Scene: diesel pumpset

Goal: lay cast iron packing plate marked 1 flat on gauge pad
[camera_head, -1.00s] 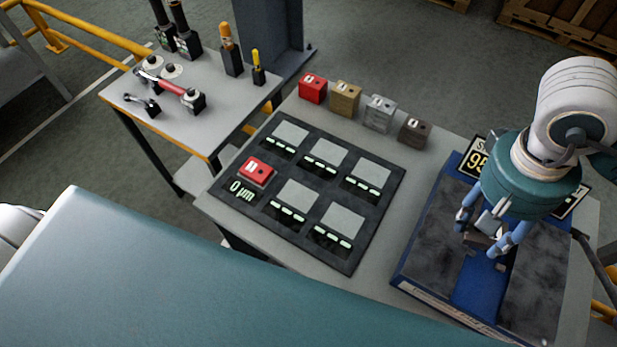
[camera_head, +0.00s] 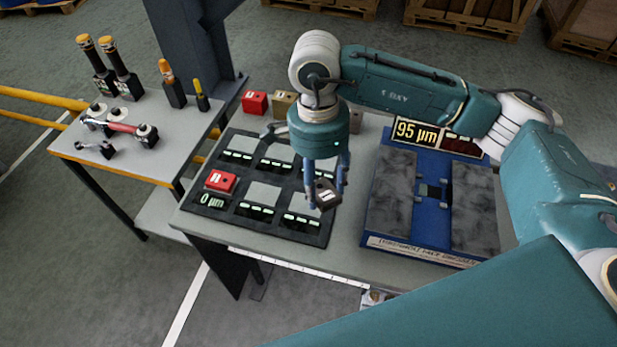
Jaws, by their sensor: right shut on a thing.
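My right gripper (camera_head: 327,203) is shut on a small dark block-like plate (camera_head: 327,192) with a white mark that is too small to read surely. It holds the plate tilted over the right front part of the dark gauge mat (camera_head: 318,237). The mat has several square grey pads with green dashes in front of them. The front right pad (camera_head: 300,199) is close by the plate, partly hidden; whether they touch cannot be told. A red plate (camera_head: 220,181) sits on the front left pad, by a "0 µm" readout. My left gripper is out of view.
A red block (camera_head: 255,102) and a brass block (camera_head: 284,104) stand behind the mat; my right gripper and arm partly hide that row. A blue fixture (camera_head: 400,238) with two dark slabs and a "95 µm" display (camera_head: 416,131) stands right. A side table (camera_head: 155,160) holds tools.

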